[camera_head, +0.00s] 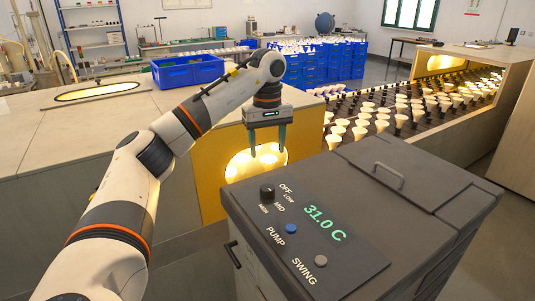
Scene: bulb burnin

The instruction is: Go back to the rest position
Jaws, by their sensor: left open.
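My left arm reaches in from the lower left. Its gripper (267,149) points down with two dark fingers apart and nothing between them. It hangs in front of the yellow panel (209,170) with a glowing round opening (243,164), just behind the grey control box (370,175). The box shows "31.0 C", a black knob (267,191), a blue PUMP button (291,229) and a grey SWING button (321,261). My right gripper is not in view.
A blue crate (187,77) sits on the wooden bench (60,135) at left. Blue crates (345,66) of bulbs are stacked behind. Grey floor (500,160) shows at right.

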